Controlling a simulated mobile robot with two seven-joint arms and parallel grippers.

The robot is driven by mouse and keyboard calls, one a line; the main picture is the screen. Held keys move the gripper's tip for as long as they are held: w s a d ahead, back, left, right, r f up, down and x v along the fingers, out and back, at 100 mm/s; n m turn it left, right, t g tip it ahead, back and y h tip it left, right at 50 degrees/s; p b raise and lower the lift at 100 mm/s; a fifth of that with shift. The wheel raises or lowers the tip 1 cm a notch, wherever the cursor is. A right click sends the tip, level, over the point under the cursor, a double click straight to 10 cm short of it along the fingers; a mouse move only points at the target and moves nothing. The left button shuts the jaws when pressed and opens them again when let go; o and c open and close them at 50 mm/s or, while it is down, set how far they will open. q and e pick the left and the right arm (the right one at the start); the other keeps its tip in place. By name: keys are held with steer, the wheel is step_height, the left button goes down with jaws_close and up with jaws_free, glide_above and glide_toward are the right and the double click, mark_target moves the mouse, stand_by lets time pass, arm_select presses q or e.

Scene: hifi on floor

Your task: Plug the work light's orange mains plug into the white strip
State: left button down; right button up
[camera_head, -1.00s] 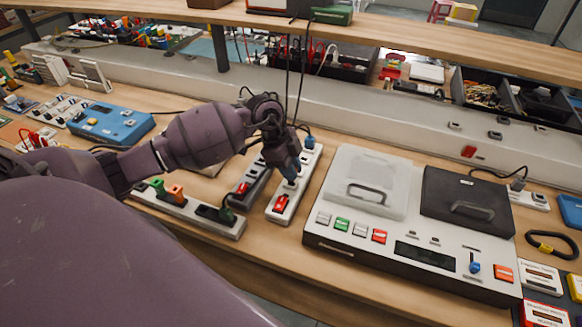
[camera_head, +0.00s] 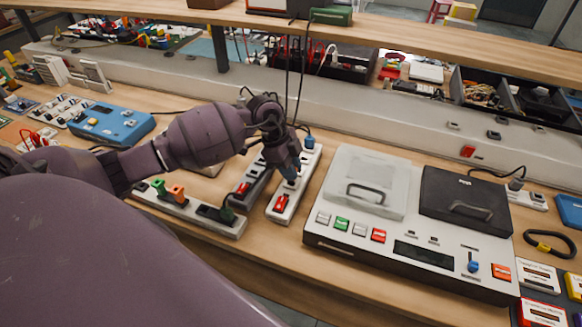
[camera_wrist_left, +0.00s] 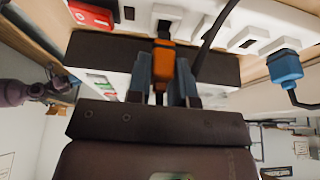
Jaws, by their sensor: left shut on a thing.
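My left gripper (camera_head: 290,176) is over the middle of the white strip (camera_head: 279,214), which has a red switch at its near end and a blue plug (camera_head: 309,142) at its far end. In the left wrist view, the gripper fingers (camera_wrist_left: 163,82) are shut on an orange plug (camera_wrist_left: 161,56). The plug's front is against or just in front of a socket on the white strip (camera_wrist_left: 207,22); I cannot tell whether its pins are in. The blue plug (camera_wrist_left: 285,67) also shows there. In the head view, the gripper hides the held plug. My right gripper is not in view.
A dark strip (camera_head: 250,181) lies left of the white strip. A large white device (camera_head: 385,240) stands close on the right. Thin cables hang by the gripper. A shelf (camera_head: 400,28) crosses above the bench.

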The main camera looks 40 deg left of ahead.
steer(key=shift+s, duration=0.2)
arm_select(q)
steer(key=shift+f, duration=0.1)
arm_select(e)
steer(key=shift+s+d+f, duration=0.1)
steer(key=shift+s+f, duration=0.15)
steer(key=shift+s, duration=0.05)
arm_select(q)
steer(key=shift+f, duration=0.35)
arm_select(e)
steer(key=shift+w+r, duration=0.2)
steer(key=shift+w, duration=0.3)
arm_select(q)
steer(key=shift+f, duration=0.15)
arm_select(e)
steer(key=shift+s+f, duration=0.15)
arm_select(q)
steer(key=shift+f, duration=0.15)
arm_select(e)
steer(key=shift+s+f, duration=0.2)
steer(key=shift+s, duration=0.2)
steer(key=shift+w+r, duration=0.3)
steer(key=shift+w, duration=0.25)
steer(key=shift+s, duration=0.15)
